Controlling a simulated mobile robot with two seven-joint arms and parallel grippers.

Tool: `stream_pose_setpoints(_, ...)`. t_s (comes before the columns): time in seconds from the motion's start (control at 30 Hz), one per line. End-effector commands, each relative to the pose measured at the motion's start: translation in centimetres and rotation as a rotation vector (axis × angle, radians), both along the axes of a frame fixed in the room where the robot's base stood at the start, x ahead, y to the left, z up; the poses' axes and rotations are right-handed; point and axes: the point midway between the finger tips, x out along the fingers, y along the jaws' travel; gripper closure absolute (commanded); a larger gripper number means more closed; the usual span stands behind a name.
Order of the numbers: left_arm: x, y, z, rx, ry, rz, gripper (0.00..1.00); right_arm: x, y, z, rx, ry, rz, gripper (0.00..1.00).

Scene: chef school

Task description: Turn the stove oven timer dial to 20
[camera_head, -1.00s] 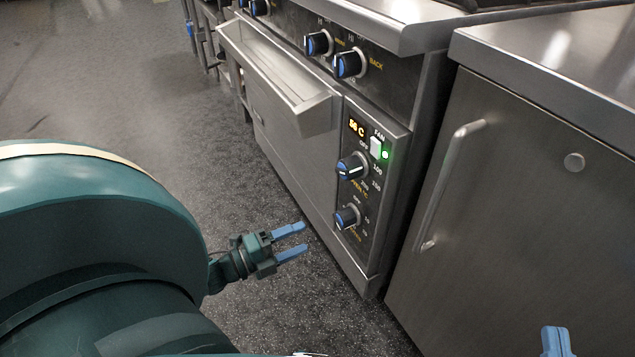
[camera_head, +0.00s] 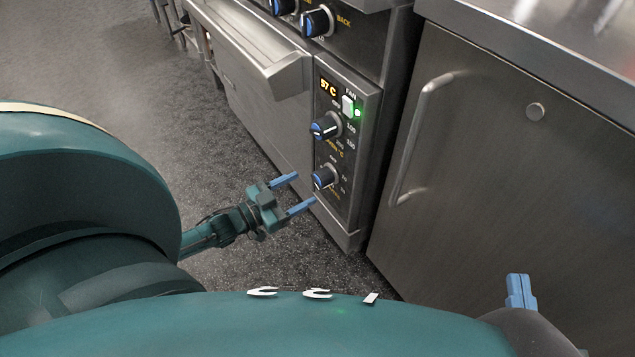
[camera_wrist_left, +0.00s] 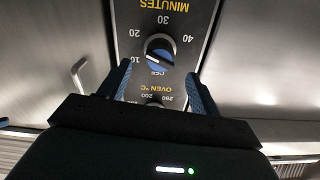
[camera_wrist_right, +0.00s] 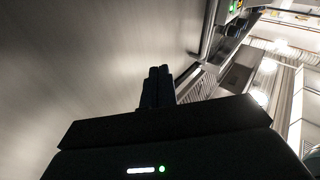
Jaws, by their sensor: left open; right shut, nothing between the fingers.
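The timer dial (camera_head: 325,176) is the lower black-and-blue knob on the stove's control panel. In the left wrist view the timer dial (camera_wrist_left: 159,48) appears upside down, with OFF, 10, 20, 30, 40 and MINUTES around it. Its white pointer line appears to lie on the side toward 10 and OFF. My left gripper (camera_head: 306,189) is open and faces the dial from the front left. In its wrist view the fingers (camera_wrist_left: 158,72) straddle the dial's line, with no contact visible. My right gripper (camera_head: 521,291) is shut and empty, in front of the steel cabinet.
The oven door handle (camera_head: 275,75) juts out at upper left. A steel cabinet (camera_head: 500,170) stands close on the right.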

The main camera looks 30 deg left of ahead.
Motion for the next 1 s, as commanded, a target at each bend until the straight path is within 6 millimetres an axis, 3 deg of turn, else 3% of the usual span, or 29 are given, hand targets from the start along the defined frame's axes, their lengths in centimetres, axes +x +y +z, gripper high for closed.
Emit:
stream_pose_setpoints(0.1, 2.4, -1.0, -0.2, 0.001, -0.003, -0.001, 0.37, 0.2, 0.1, 0.2, 0.021, -0.013, 0.007, 1.0)
stream_pose_setpoints(0.3, 4.8, -2.0, -0.2, 0.001, -0.001, 0.0, 0.37, 0.1, 0.5, 0.3, 0.045, -0.013, 0.026, 1.0)
stream_pose_setpoints(0.73, 5.7, -2.4, 0.0, 0.003, 0.001, 0.0, 0.37, 0.2, 0.6, 0.9, 0.056, -0.023, 0.031, 1.0)
stream_pose_setpoints(1.0, 5.6, -2.3, 0.0, 0.003, 0.001, 0.0, 0.59, 0.2, 0.5, 0.7, 0.053, -0.02, 0.029, 1.0)
